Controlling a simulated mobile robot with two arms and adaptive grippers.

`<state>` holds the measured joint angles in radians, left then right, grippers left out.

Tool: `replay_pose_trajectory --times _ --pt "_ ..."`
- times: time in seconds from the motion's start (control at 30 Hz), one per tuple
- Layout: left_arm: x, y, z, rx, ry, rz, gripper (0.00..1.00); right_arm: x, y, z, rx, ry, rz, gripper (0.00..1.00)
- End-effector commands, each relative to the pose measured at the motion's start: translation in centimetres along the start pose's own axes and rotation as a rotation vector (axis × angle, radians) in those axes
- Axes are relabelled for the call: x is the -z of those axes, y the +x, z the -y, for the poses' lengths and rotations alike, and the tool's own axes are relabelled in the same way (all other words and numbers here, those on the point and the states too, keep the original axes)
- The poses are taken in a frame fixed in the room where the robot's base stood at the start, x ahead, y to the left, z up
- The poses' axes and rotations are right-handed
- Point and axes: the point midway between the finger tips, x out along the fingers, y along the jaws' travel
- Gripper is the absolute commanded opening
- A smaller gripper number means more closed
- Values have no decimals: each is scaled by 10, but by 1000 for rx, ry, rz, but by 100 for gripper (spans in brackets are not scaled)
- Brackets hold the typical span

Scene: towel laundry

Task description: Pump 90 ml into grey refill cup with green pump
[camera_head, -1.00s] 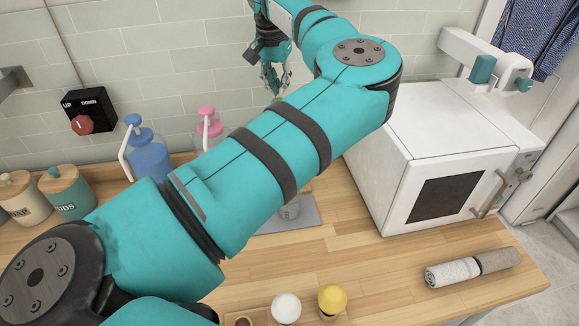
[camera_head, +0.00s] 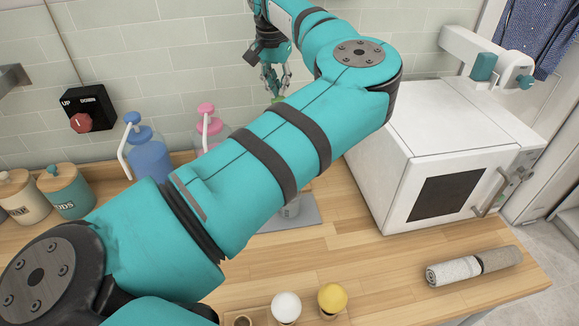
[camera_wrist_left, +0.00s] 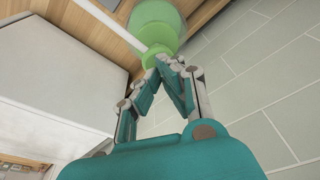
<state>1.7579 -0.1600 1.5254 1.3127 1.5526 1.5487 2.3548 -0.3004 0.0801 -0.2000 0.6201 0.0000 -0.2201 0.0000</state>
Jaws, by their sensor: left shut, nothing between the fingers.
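The green pump shows in the left wrist view as a green bottle (camera_wrist_left: 160,16) with a lighter green pump head (camera_wrist_left: 155,53) and a white spout. In the head view only a bit of green pump (camera_head: 276,100) shows above my arm. My left gripper (camera_head: 274,94) is shut and empty, fingers pointing down at the pump head. In the left wrist view its fingertips (camera_wrist_left: 170,61) overlap the pump head's edge; I cannot tell whether they touch. A grey cup (camera_head: 291,209) stands on a grey mat (camera_head: 308,212), mostly hidden behind my left arm. My right gripper is not in view.
A blue pump bottle (camera_head: 149,158) and a pink one (camera_head: 207,133) stand left of my arm. A white box-like appliance (camera_head: 430,150) stands at right. Bare counter lies between.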

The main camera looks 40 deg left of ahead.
Motion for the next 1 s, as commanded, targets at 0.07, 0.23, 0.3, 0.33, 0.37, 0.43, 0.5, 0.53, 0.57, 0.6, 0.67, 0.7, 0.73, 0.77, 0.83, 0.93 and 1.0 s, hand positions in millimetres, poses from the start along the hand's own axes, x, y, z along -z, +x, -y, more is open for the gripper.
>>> replay_pose_trajectory --times 0.07,0.23,0.3,0.33,0.37,0.43,0.5,0.53,0.57,0.6,0.67,0.7,0.73,0.77,0.83,0.93,1.0 --pt "-1 4 0 0 0 0 0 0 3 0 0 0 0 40" --pt "-2 10 0 0 0 0 0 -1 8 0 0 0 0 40" --pt "-3 13 0 0 0 0 0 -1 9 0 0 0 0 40" --pt "-3 14 0 0 0 0 0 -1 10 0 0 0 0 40" --pt "-3 15 0 0 0 0 0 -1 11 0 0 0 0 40" --pt "-4 17 0 0 0 1 0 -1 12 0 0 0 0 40" --pt "-4 20 0 0 0 1 0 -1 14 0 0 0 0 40" --pt "-4 21 0 0 0 1 0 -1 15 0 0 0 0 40" --pt "-5 22 0 0 0 2 0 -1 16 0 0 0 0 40" --pt "-5 24 0 0 0 2 0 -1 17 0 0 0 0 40" --pt "-6 26 0 -1 0 2 0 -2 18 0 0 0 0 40" --pt "-6 27 0 -1 0 3 0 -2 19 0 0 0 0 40" --pt "-6 28 0 -1 0 3 0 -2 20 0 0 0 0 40" --pt "-6 30 -1 -1 0 3 0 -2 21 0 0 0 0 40" --pt "-7 32 -1 -2 0 4 0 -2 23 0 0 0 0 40" --pt "-8 35 -1 -2 1 4 0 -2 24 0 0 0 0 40" --pt "-8 34 -1 -2 1 5 0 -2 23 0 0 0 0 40"
